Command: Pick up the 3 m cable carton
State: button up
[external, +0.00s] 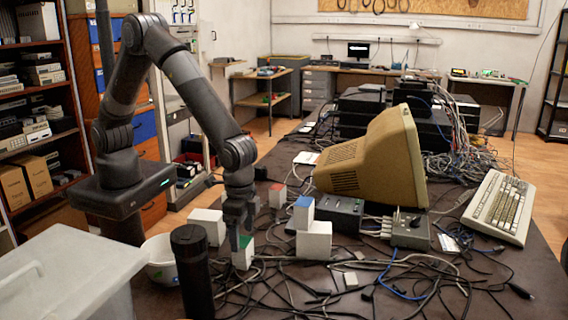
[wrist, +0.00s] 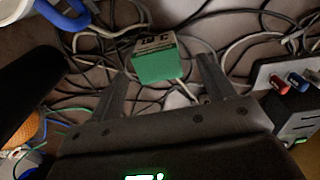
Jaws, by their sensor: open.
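A small white carton with a green face (external: 243,253) sits among the cables on the dark table; in the wrist view its green face (wrist: 157,66) lies between and slightly beyond the fingertips. Print shows on its pale side, but I cannot read the length. My gripper (external: 238,226) points down just above it, open and empty (wrist: 163,70). A red-marked carton (external: 277,196) stands farther back. A blue-marked carton (external: 303,212) rests on a larger white box (external: 314,241). Which carton is the 3 m one is not legible.
A plain white box (external: 207,227) and a black cylinder (external: 192,270) stand left of the gripper, with a white bowl (external: 160,260) and grey bin (external: 70,280) beyond. A beige monitor (external: 375,160) and a black switch box (external: 340,216) are right. Loose cables cover the front.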

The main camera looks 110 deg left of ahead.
aim_at(242, 241)
notch_tip(242, 241, down, 6)
jog(key=shift+d+r, duration=0.1)
jog(key=shift+r, duration=0.15)
jog(key=c, duration=1.1)
